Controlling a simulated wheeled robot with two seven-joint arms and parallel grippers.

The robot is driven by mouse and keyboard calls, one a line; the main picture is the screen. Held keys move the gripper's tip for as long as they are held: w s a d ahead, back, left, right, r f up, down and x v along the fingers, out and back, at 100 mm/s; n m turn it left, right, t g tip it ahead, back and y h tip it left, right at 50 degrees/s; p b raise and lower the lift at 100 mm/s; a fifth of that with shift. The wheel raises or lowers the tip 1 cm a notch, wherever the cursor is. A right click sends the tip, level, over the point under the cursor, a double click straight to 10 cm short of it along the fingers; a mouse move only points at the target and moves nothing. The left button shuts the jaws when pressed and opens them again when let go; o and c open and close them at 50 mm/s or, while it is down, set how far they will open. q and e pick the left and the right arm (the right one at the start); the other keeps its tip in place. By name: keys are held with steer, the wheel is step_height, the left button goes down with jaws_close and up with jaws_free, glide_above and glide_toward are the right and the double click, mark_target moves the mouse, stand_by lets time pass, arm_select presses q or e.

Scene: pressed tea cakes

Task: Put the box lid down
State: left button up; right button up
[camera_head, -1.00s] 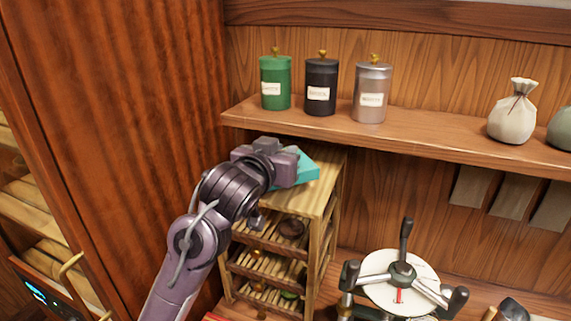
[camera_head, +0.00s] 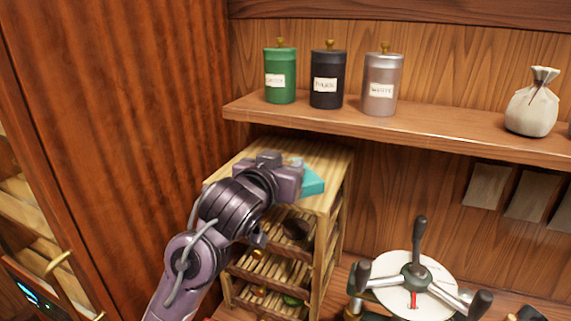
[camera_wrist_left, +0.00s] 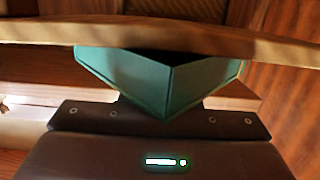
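The teal box lid (camera_head: 313,183) shows at the right side of my left gripper (camera_head: 296,180), over the top of the slatted wooden rack. I cannot tell whether it touches the rack top. In the left wrist view the lid (camera_wrist_left: 168,85) is a dark green, shallow piece with one corner toward my gripper's palm. My left gripper appears shut on the lid; its fingertips are hidden behind the hand and the lid. My right gripper is in neither view.
The wooden rack (camera_head: 329,200) holds several slatted trays. A wall shelf (camera_head: 440,134) above carries green, black and grey canisters and a cloth bag (camera_head: 533,105). A press with a round white plate (camera_head: 437,285) stands right of the rack. A tall wooden panel is at left.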

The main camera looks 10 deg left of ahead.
arm_select(q)
steer(key=shift+o, duration=0.8)
steer(key=shift+s+r, duration=0.1)
steer(key=shift+s, duration=0.1)
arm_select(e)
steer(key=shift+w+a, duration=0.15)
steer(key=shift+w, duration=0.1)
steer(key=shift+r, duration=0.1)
arm_select(q)
steer(key=shift+r, duration=0.25)
steer(key=shift+r+p, duration=0.2)
steer(key=shift+p, duration=0.1)
steer(key=b+v, duration=0.5)
steer(key=v, duration=0.7)
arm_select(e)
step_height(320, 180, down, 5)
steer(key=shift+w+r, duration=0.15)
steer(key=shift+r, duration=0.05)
arm_select(q)
steer(key=shift+w, duration=0.1)
